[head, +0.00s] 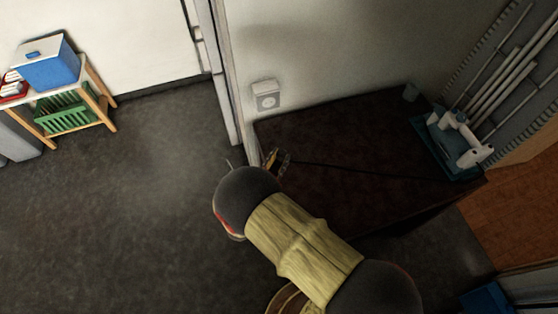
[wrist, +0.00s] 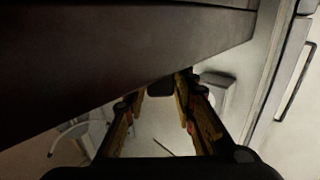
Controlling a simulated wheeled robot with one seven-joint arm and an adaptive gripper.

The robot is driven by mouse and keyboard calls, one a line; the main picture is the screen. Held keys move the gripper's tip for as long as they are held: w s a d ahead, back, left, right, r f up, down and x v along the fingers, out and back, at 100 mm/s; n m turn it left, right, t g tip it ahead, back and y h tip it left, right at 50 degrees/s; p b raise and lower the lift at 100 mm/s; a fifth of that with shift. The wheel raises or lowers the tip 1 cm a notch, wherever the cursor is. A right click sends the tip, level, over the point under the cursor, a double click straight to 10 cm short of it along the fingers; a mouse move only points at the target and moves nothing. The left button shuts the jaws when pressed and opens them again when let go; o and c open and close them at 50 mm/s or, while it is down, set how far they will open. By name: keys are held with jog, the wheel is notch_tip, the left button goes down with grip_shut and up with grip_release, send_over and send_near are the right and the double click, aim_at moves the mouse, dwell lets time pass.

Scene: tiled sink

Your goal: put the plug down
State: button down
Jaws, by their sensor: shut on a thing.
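My gripper (head: 277,160) is just off the left end of the dark counter, partly hidden behind my arm in the head view. In the wrist view its fingers (wrist: 160,90) are closed around a small dark block, the plug (wrist: 160,87). The plug cannot be made out in the head view. A thin dark cord (head: 365,169) runs from the gripper across the counter to the right. A wall socket (head: 266,96) is on the wall above the counter's left end, apart from the gripper. A pale box, probably the socket, shows in the wrist view (wrist: 217,92).
The dark counter (head: 350,130) has a broad clear top. White pipes (head: 510,65) lean behind. A wooden shelf (head: 95,85) stands far left.

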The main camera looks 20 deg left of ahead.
jog(key=shift+f, duration=0.35)
jog(key=shift+f+b, duration=0.2)
jog(key=shift+b, duration=0.25)
jog(key=c, duration=1.5)
grip_release()
jog(key=shift+o, duration=0.2)
